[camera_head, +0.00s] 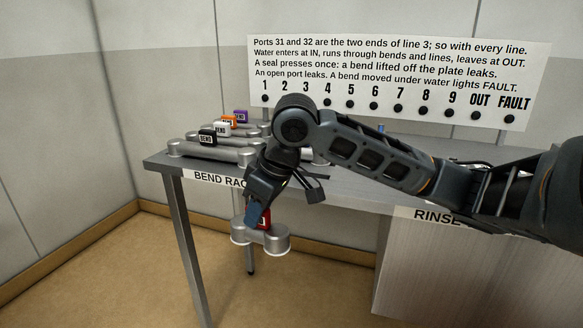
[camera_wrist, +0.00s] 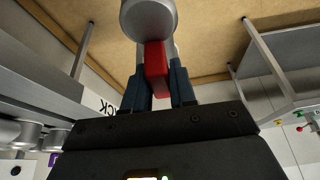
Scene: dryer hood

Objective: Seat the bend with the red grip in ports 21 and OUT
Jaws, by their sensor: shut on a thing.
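The bend with the red grip (camera_head: 262,236) is a grey metal piece with two round ends. My gripper (camera_head: 257,212) is shut on its red grip and holds it in the air in front of the bend rack's front edge, below the tabletop height in the picture. In the wrist view the red grip (camera_wrist: 155,64) sits between the two blue fingers of my gripper (camera_wrist: 158,88), with one round metal end (camera_wrist: 148,18) beyond it. Ports 21 and OUT are not visible; my arm covers part of the table behind it.
Other bends with black (camera_head: 207,136), white (camera_head: 222,129), orange (camera_head: 228,120) and purple (camera_head: 241,115) grips lie on the bend rack (camera_head: 160,161). A sign (camera_head: 400,75) with indicator dots stands behind. The rinse cabinet (camera_head: 420,270) is at right. Open floor lies below the bend.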

